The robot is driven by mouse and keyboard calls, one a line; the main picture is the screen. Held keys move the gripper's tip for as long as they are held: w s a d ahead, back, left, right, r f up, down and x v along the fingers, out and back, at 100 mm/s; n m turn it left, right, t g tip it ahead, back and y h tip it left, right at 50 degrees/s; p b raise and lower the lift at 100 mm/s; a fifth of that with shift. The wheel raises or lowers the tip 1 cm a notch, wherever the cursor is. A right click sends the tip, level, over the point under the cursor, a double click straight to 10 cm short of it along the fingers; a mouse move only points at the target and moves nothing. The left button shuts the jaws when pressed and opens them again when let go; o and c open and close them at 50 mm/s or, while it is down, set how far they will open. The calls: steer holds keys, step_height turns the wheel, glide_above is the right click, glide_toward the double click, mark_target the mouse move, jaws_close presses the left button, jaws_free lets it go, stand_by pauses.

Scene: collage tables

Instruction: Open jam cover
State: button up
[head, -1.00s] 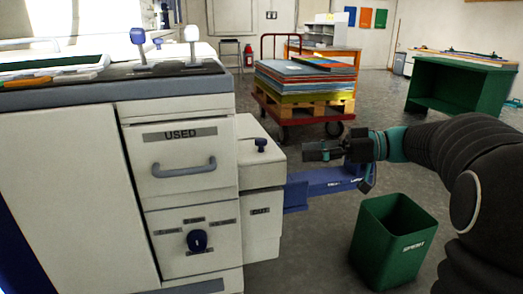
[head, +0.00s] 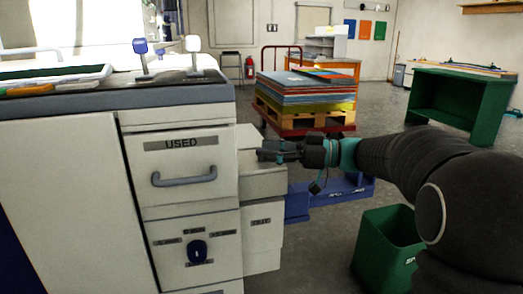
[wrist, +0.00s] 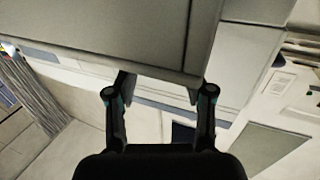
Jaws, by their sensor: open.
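The white machine's right side carries a stepped box (head: 262,184), which looks like the jam cover, though no label says so. Its dark blue top knob is hidden behind my gripper in the head view. My gripper (head: 264,150) is level with the top of the box and points left. In the wrist view the two fingers of my gripper (wrist: 159,88) are apart with nothing between them. A large grey panel (wrist: 110,30) fills the upper part there, just beyond the fingers. I cannot tell whether the gripper touches the box.
The USED drawer (head: 183,172) and a panel with a dark blue knob (head: 197,250) are on the machine's front. A blue rail (head: 340,189) juts right below my arm. A green bin (head: 385,245) stands on the floor. A loaded pallet cart (head: 305,100) is behind.

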steer(key=shift+w+a, duration=0.15)
steer(key=shift+a, duration=0.85)
jaws_close()
